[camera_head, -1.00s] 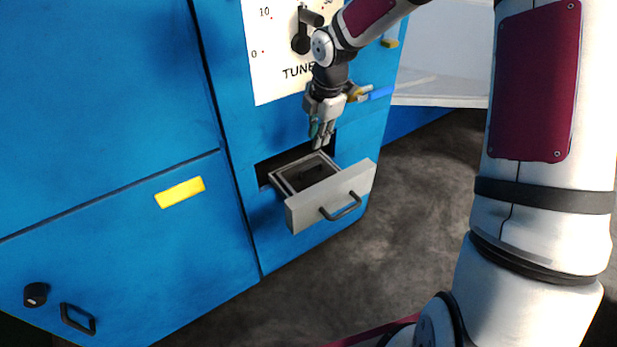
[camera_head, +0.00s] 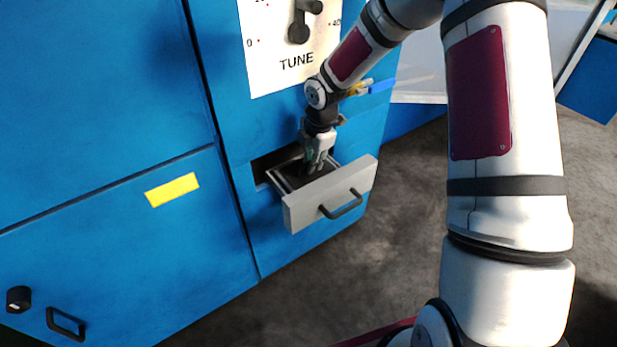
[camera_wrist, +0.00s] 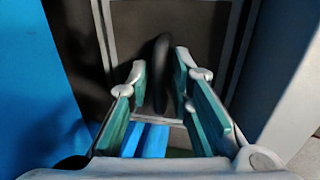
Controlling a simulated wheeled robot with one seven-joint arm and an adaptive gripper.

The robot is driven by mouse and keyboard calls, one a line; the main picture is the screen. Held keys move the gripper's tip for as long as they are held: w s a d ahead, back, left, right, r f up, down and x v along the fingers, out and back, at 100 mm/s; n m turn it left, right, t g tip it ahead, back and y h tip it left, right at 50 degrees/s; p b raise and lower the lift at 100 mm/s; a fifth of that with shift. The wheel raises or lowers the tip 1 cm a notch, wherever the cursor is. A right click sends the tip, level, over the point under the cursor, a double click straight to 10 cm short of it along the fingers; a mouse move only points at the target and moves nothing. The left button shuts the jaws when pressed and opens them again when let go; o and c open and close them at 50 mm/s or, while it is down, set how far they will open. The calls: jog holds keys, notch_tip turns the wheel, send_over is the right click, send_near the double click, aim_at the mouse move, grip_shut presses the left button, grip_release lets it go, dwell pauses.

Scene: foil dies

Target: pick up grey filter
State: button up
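The grey filter (camera_head: 289,179) is a grey-framed panel with a dark face, lying in the open drawer (camera_head: 302,211) of the blue machine. In the wrist view the filter's frame (camera_wrist: 108,32) and dark handle (camera_wrist: 161,60) show. My gripper (camera_head: 314,170) points down into the drawer. In the wrist view my gripper (camera_wrist: 161,75) has its teal-padded fingers apart, one on each side of the handle. Gaps show beside the handle, so I see no firm grip. The fingers hide part of the filter in the head view.
The drawer's front has a dark handle (camera_head: 341,206). The blue machine (camera_head: 110,90) carries a TUNE dial panel (camera_head: 290,50) above the drawer and a yellow label (camera_head: 172,189) to the left. Grey floor (camera_head: 390,260) is clear at the right.

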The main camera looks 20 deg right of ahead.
jog(key=shift+w+f, duration=0.1)
jog(key=shift+f, duration=0.4)
grip_shut()
jog(key=shift+r, duration=0.15)
